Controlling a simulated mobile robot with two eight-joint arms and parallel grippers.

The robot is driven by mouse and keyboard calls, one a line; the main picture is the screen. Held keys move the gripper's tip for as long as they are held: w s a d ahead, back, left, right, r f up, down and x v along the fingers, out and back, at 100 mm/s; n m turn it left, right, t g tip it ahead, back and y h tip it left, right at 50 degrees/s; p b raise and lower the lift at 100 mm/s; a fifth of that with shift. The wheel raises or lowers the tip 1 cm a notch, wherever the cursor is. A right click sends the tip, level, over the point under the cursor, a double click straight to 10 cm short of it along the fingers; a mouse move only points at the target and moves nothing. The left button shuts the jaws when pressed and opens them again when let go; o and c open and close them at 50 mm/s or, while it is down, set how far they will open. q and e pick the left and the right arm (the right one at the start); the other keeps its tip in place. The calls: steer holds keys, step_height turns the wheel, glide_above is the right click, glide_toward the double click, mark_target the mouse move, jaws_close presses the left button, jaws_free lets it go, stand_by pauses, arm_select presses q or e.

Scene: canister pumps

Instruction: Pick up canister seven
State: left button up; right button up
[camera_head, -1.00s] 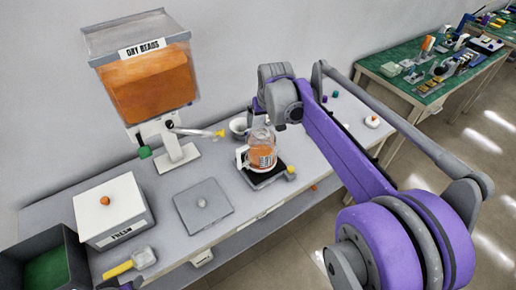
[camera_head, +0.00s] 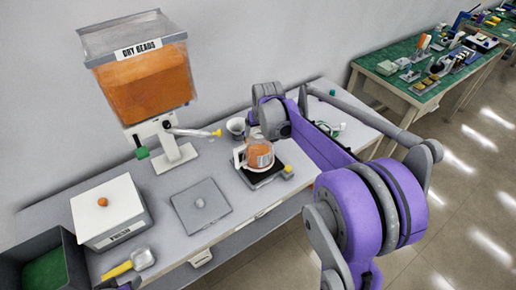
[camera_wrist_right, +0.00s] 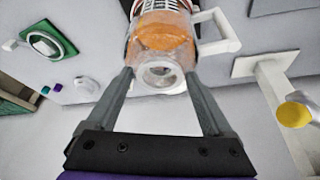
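A clear canister (camera_head: 258,156) with orange beads, a printed label and a white handle stands upright on a black pad (camera_head: 264,178) near the middle of the bench. Its number is not readable. My right gripper (camera_head: 267,128) is just above and behind it. In the right wrist view the canister (camera_wrist_right: 164,35) lies between and beyond the two fingertips (camera_wrist_right: 160,78), its round top opening facing me. The fingers are apart, one on each side of it; I cannot tell whether they touch it.
A bead hopper (camera_head: 145,75) with a spout (camera_head: 195,132) stands at the back left. A grey plate (camera_head: 200,203), a lidded white box (camera_head: 112,215), a yellow-handled scoop (camera_head: 130,264) and a white cup (camera_head: 236,126) are nearby. A green-topped table (camera_head: 385,74) stands at the back right.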

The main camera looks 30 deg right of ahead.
jaws_close()
stand_by(0.4)
